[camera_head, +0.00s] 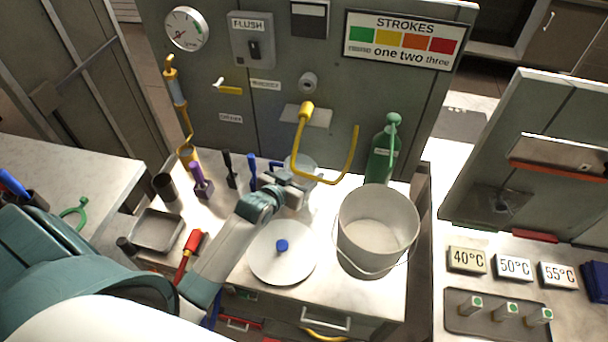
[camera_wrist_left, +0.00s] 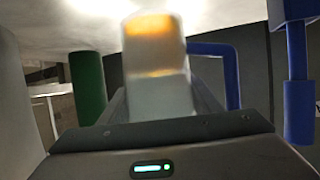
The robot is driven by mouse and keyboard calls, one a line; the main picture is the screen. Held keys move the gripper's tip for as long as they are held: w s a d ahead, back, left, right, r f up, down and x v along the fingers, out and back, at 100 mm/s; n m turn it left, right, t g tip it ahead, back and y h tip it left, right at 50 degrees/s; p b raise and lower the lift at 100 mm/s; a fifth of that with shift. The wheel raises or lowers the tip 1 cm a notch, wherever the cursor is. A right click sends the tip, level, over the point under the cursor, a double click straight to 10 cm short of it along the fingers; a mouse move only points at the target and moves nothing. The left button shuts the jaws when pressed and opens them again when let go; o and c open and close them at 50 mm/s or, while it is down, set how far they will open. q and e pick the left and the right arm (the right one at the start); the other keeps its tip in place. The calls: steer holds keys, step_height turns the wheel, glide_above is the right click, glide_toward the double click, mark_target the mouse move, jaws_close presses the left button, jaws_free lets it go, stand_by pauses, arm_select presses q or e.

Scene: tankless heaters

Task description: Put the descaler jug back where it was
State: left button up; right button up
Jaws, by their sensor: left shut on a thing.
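A pale, clear jug (camera_head: 303,163) stands at the back of the white worktop, below the panel, partly hidden by my gripper. I take it to be the descaler jug. My left gripper (camera_head: 290,187) is at the jug's front side and is shut on it. In the left wrist view, a pale, blurred part with an orange band (camera_wrist_left: 157,65) shows between the fingers, probably the jug's handle. Whether its base touches the worktop is unclear. My right gripper is not in view.
A white bucket (camera_head: 352,232) and a round white lid (camera_head: 265,262) with a blue knob stand in front. A yellow bent pipe (camera_head: 325,179) hangs just above the jug. Purple, black and blue tools stand to the left, near a grey tray (camera_head: 157,231).

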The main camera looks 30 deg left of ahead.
arm_select(q)
steer(key=shift+f, duration=0.55)
steer(key=shift+w+p, duration=0.15)
steer(key=shift+p, duration=0.2)
steer(key=shift+f, duration=0.3)
steer(key=shift+f, duration=0.15)
steer(key=o, duration=1.4)
steer(key=b+v, duration=0.2)
steer(key=v, duration=1)
